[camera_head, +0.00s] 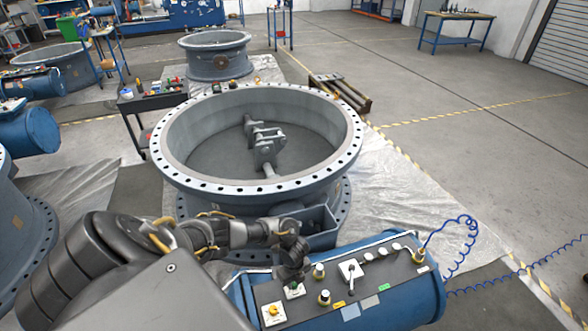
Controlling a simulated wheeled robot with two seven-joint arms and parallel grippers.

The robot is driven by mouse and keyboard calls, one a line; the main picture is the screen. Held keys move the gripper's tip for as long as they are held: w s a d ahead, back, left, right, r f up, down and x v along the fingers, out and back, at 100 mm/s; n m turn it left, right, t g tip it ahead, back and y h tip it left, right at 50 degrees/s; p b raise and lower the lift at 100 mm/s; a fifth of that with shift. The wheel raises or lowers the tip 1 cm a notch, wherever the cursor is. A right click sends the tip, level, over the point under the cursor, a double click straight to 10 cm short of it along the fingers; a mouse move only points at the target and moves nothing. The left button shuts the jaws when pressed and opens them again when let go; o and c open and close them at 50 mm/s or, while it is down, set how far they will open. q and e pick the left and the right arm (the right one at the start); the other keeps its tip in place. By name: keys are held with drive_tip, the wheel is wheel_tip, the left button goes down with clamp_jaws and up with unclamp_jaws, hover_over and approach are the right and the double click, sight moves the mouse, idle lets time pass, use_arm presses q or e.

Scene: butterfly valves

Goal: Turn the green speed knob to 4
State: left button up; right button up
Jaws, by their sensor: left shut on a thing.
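The control panel (370,299) sits on top of a blue cylinder in front of me. My left arm comes in from the left, and its gripper (292,276) points down at the panel's left part. The gripper is shut on a small knob with a green mark on a pale plate (295,291), which looks like the green speed knob. The fingers hide most of the knob, so its pointer and the number it points to cannot be read. My right gripper is not in view.
A yellow knob (273,311), two pale-topped knobs (319,270) (324,297) and a lever switch (351,269) stand close by on the panel. The large valve ring (258,187) rises behind. A coiled blue cable (470,232) runs off to the right.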

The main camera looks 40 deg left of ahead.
use_arm(q)
drive_tip(key=o, duration=1)
wheel_tip(320, 180, up, 11)
drive_tip(key=shift+f+p, duration=0.1)
drive_tip(key=shift+p, duration=0.45)
